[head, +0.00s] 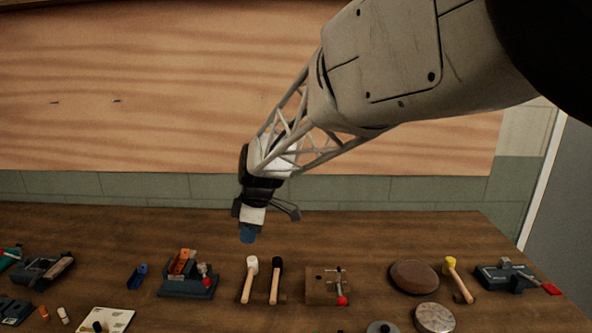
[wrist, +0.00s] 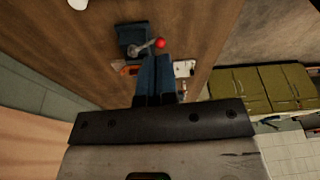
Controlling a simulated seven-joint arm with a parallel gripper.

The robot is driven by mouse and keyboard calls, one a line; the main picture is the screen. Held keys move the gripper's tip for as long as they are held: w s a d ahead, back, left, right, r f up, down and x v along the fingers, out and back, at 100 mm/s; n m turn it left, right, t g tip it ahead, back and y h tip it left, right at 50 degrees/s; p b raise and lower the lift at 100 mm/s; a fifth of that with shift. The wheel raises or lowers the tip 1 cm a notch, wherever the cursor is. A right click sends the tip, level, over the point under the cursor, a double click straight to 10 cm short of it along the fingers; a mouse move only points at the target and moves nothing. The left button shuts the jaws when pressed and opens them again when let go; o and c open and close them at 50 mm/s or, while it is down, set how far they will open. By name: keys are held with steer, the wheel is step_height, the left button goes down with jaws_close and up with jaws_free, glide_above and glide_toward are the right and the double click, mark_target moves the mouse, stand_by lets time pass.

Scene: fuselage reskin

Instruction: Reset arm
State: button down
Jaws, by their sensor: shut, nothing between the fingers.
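My gripper (head: 247,236) hangs above the back part of the wooden workbench in the head view, pointing down. Its blue fingers are together with nothing between them. In the wrist view the shut fingers (wrist: 155,78) point toward a dark tool with a red ball knob (wrist: 160,43) on the bench. My arm reaches in from the upper right of the head view.
The bench (head: 370,235) carries two mallets (head: 249,281), a dark tool holder (head: 188,283), a clamp block (head: 326,287), a brown disc (head: 414,277) and a yellow-headed mallet (head: 457,279). Green cases (wrist: 262,88) show beside the bench. The bench's back strip is clear.

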steer(key=s+d+r+m+t, duration=0.1)
steer(key=s+d+r+m, duration=0.15)
steer(key=d, duration=0.25)
steer(key=s+d+r+m, duration=0.1)
steer(key=s+d+m, duration=0.15)
steer(key=d, duration=0.35)
steer(key=s+d+m+t+h, duration=0.1)
steer(key=s+d+m, duration=0.6)
steer(key=s+d, duration=0.3)
steer(key=s+d+f+m+t+h, duration=0.1)
steer(key=s+d+m, duration=0.6)
steer(key=s+d, duration=0.4)
steer(key=s, duration=0.4)
steer(key=shift+s+f+h, duration=0.25)
steer(key=shift+f+h, duration=0.05)
steer(key=shift+h, duration=0.1)
